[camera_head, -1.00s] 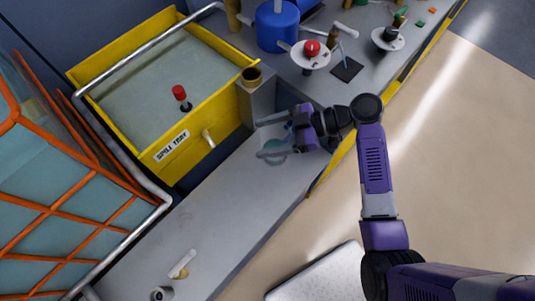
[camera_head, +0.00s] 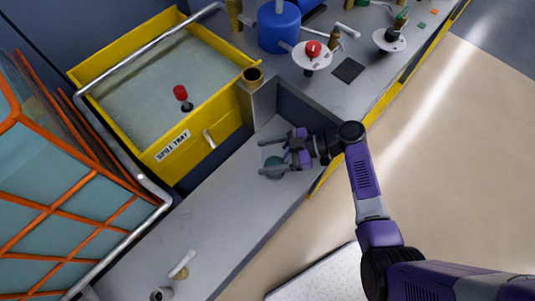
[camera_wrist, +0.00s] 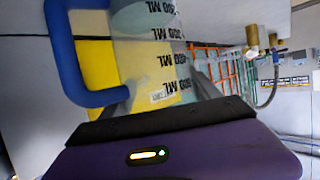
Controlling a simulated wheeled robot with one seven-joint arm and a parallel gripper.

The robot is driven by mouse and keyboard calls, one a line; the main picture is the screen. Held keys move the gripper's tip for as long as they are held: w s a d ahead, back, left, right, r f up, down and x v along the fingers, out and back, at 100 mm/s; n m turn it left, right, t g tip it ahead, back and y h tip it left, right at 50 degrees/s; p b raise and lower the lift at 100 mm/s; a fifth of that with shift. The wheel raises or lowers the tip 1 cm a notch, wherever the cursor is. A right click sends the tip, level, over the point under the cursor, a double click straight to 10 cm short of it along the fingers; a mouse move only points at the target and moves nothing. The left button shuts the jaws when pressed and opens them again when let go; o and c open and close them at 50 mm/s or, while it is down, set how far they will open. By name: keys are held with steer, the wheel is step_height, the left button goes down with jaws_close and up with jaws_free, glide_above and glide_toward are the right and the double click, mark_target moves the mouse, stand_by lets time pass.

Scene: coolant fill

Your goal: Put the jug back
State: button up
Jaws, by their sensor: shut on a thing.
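The jug (camera_wrist: 150,50) is a clear cylinder with black "ML" marks and a blue handle (camera_wrist: 84,97), filling the upper middle of the wrist view. In the head view the jug (camera_head: 274,161) is small and see-through, with a teal tint, partly hidden between the fingers. My gripper (camera_head: 280,158) is shut on the jug, over the lower grey bench surface right of the spill tray. I cannot tell whether the jug's base touches the surface.
A yellow spill tray (camera_head: 207,117) with a red-topped knob stands left. A raised bench (camera_head: 365,88) beyond carries a blue tank (camera_head: 279,27), white discs (camera_head: 305,58) with a red knob, and a bare dark square pad (camera_head: 348,70). The lower bench (camera_head: 215,215) is mostly clear. An orange-netted rack (camera_head: 70,190) stands left.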

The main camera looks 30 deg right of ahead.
mark_target(280, 154)
steer(key=o, duration=2)
steer(key=shift+r, duration=0.15)
steer(key=b+v, duration=0.1)
steer(key=v, duration=0.6)
steer(key=shift+s+d, duration=0.15)
steer(key=shift+d, duration=0.05)
